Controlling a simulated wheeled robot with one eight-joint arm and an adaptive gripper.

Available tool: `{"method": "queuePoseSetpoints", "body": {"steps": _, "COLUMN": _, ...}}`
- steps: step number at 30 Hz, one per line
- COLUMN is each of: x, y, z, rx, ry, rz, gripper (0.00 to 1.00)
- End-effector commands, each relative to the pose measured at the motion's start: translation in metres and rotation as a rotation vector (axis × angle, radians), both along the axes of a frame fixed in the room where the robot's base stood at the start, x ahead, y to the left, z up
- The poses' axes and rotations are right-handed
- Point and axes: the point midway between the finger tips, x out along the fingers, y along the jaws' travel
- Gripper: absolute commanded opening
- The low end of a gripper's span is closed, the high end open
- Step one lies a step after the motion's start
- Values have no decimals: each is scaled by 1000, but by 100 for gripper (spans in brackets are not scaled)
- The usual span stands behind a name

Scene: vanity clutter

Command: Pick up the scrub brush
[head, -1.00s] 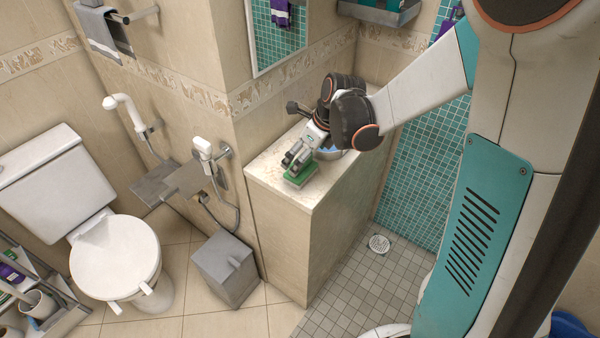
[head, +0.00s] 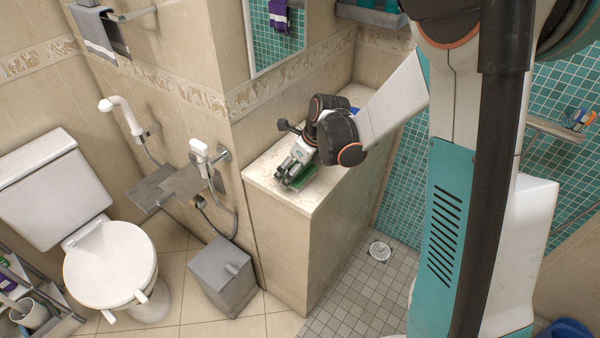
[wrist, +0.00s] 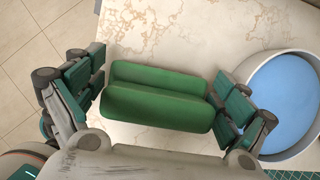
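The scrub brush is a green block (wrist: 160,105) with a rounded ridge, lying on the marble-topped ledge (wrist: 200,30). In the head view the brush (head: 304,181) shows partly behind my gripper (head: 287,174), near the ledge's front end. In the wrist view my gripper (wrist: 163,88) is spread wide, with one finger at each end of the brush. The left finger seems slightly apart from the brush. The right finger is very close to its right end, and I cannot tell if it touches.
A round white container with a blue inside (wrist: 285,100) stands on the ledge close to the right finger. The wall corner (head: 235,150) rises beside the ledge. A grey bin (head: 222,275) and a toilet (head: 110,265) stand on the floor to the left.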

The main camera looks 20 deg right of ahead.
Motion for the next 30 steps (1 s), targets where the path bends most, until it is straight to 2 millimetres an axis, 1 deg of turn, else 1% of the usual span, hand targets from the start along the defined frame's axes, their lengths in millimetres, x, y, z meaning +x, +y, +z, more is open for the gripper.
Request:
{"method": "queuePoseSetpoints", "body": {"steps": 1, "x": 0, "y": 0, "z": 0, "rx": 0, "ry": 0, "rz": 0, "gripper": 70}}
{"method": "queuePoseSetpoints", "body": {"steps": 3, "x": 0, "y": 0, "z": 0, "rx": 0, "ry": 0, "rz": 0, "gripper": 56}}
{"method": "queuePoseSetpoints", "body": {"steps": 14, "x": 0, "y": 0, "z": 1, "rx": 0, "ry": 0, "rz": 0, "gripper": 56}}
{"method": "queuePoseSetpoints", "body": {"steps": 19, "x": 0, "y": 0, "z": 12, "rx": 0, "ry": 0, "rz": 0, "gripper": 56}}
{"method": "queuePoseSetpoints", "body": {"steps": 23, "x": 0, "y": 0, "z": 31, "rx": 0, "ry": 0, "rz": 0, "gripper": 56}}
{"method": "queuePoseSetpoints", "body": {"steps": 26, "x": -1, "y": 0, "z": 54, "rx": 0, "ry": 0, "rz": 0, "gripper": 56}}
{"method": "queuePoseSetpoints", "body": {"steps": 29, "x": 0, "y": 0, "z": 81, "rx": 0, "ry": 0, "rz": 0, "gripper": 56}}
{"method": "queuePoseSetpoints", "body": {"steps": 30, "x": -1, "y": 0, "z": 93, "rx": 0, "ry": 0, "rz": 0, "gripper": 56}}
